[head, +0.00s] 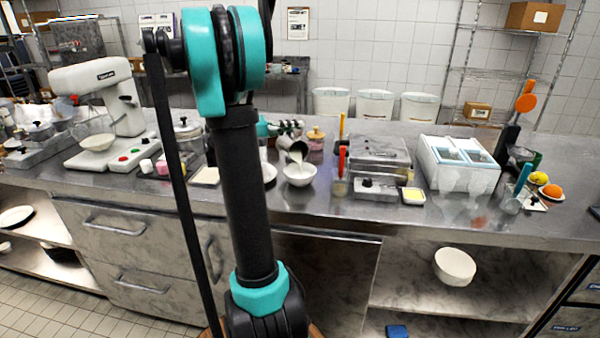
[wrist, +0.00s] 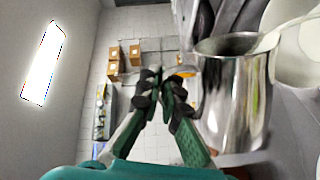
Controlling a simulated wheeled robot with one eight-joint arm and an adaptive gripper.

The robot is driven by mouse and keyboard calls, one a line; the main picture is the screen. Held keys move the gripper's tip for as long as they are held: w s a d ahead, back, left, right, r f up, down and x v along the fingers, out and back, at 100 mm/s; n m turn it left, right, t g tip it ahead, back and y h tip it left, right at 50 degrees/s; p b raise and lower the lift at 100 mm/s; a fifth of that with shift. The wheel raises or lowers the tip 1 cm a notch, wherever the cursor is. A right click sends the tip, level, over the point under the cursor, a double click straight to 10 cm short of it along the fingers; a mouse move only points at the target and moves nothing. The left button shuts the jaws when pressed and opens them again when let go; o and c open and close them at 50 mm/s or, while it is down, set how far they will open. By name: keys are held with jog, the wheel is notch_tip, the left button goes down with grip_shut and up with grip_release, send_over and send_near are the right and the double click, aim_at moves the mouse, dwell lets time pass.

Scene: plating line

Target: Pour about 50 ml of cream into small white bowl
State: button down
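A shiny metal cream jug (wrist: 230,100) is tipped in the wrist view, and it also shows above the counter in the head view (head: 297,149). My gripper (wrist: 166,88) is closed at the jug's handle side and holds it in the air; in the head view the gripper (head: 289,126) is partly behind my arm. A white stream of cream (wrist: 287,33) runs from the jug's lip toward the small white bowl (head: 299,177). The bowl stands upright on the counter under the jug, and its edge shows at the right of the wrist view (wrist: 308,75). The cream level cannot be read.
A jar with a pinkish lid (head: 315,139) stands behind the bowl. The counter front (head: 330,204) is clear.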

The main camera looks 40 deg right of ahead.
aim_at(290, 134)
jog(key=shift+s+a+r+m, duration=0.1)
jog(key=shift+s+a+m, duration=0.05)
jog(key=shift+s+m, duration=0.3)
dwell(1.3)
jog(key=w+n, duration=0.1)
jog(key=w, duration=0.1)
jog(key=w+d+n, duration=0.1)
jog(key=shift+r+n, duration=0.25)
jog(key=shift+n, duration=0.4)
jog(key=shift+w+r, duration=0.1)
jog(key=shift+w, duration=0.05)
jog(key=shift+w, duration=0.2)
jog(key=shift+w+d+f+n, duration=0.2)
jog(key=shift+w+n, duration=0.15)
jog(key=shift+n, duration=0.25)
jog(key=shift+w+d+f+n, duration=0.1)
jog(key=shift+w+f+n, duration=0.1)
jog(key=shift+w+n, duration=0.3)
jog(key=shift+s, duration=0.15)
